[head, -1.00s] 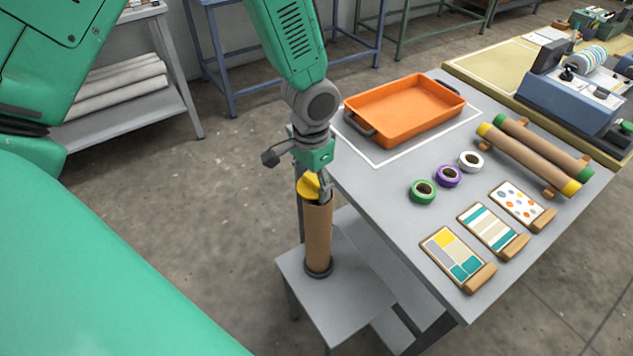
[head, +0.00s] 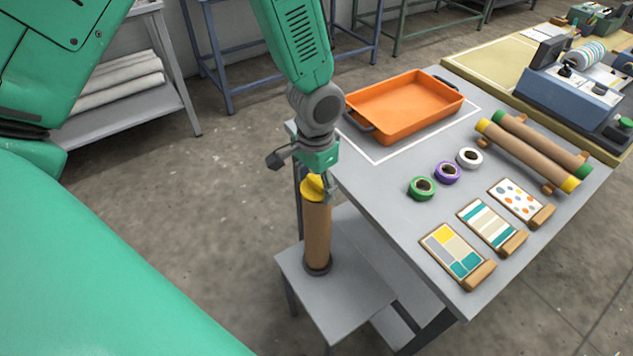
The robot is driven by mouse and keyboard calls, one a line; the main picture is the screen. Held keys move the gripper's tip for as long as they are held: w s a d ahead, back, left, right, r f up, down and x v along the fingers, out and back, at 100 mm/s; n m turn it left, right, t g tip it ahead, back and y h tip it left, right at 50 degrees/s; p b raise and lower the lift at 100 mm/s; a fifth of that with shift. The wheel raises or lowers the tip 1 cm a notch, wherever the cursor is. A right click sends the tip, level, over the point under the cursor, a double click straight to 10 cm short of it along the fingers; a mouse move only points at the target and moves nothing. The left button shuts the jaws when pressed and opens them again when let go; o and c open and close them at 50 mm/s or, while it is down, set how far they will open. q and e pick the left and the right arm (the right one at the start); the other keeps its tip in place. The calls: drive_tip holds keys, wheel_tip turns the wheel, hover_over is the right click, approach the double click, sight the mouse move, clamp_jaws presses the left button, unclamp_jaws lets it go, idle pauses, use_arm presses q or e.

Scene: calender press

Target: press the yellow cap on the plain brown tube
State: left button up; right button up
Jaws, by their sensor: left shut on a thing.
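The plain brown tube (head: 317,235) stands upright in a dark round holder (head: 317,265) on a low grey stand (head: 340,300). The yellow cap (head: 312,188) is at the tube's top end. My left gripper (head: 318,184) points down and is shut on the yellow cap. The gripper's fingers hide part of the cap and the rim, so I cannot tell how deep the cap sits. My right gripper is not in view.
The floor on the left is clear.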

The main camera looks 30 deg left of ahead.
use_arm(q)
drive_tip(key=shift+d, duration=0.45)
idle(0.3)
drive_tip(key=o, duration=1)
drive_tip(key=shift+a+f, duration=0.1)
drive_tip(key=shift+a, duration=0.1)
drive_tip(key=o, duration=0.5)
drive_tip(key=shift+c, duration=0.2)
drive_tip(key=shift+r+p, duration=3.05)
drive_tip(key=shift+p, duration=0.2)
